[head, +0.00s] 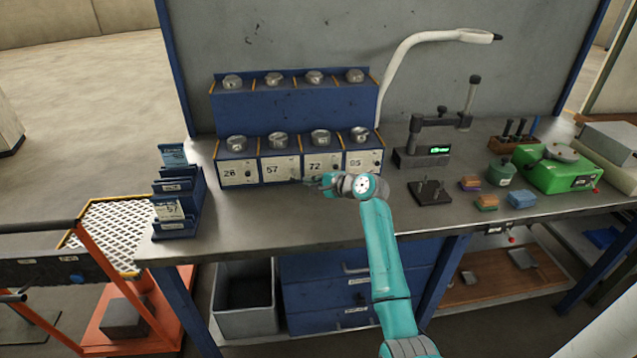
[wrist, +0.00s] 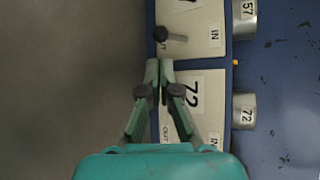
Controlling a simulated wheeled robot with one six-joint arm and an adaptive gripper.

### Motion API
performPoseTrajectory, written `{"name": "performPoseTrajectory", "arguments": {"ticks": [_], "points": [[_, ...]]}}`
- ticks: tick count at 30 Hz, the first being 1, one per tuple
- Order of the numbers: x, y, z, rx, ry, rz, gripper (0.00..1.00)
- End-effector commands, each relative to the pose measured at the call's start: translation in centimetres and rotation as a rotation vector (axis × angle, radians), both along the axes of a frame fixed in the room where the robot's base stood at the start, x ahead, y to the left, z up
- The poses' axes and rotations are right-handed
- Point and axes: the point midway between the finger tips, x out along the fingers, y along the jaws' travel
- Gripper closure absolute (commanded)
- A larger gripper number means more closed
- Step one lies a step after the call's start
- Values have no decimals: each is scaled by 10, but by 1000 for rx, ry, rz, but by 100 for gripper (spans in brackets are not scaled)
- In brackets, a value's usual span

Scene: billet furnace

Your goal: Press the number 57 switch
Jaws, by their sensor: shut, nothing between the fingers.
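The panel marked 57 (head: 279,169) is second from the left in the lower row of the blue rack. In the wrist view the 57 panel (wrist: 200,22) is at the top, turned on its side. Its switch, a lever with a black tip (wrist: 161,34), sticks out there. My gripper (head: 316,182) is shut and empty, in front of the rack near the 57 and 72 panels. In the wrist view my gripper's tips (wrist: 159,68) are just below the lever, apart from it in the picture, by the edge of the 72 panel (wrist: 196,95). Depth to the lever is unclear.
Panels 26 (head: 238,172) and 85 (head: 362,162) flank the middle two. Metal cups stand on both rack tiers. A blue card holder (head: 178,205) with a card marked 57 is at left. A black stand (head: 430,192) is right of my arm. The bench front is clear.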

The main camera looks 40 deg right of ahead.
Motion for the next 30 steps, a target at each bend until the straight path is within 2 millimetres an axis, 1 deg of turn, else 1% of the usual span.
{"name": "performPoseTrajectory", "arguments": {"ticks": [1,3,6,10,15,30], "points": [[9,2,-2,1,1,2,100],[18,3,-6,0,1,1,100],[29,3,-10,-1,0,1,100],[37,5,-14,0,1,1,100],[41,5,-15,0,-1,1,100],[40,5,-12,20,29,1,100]]}}
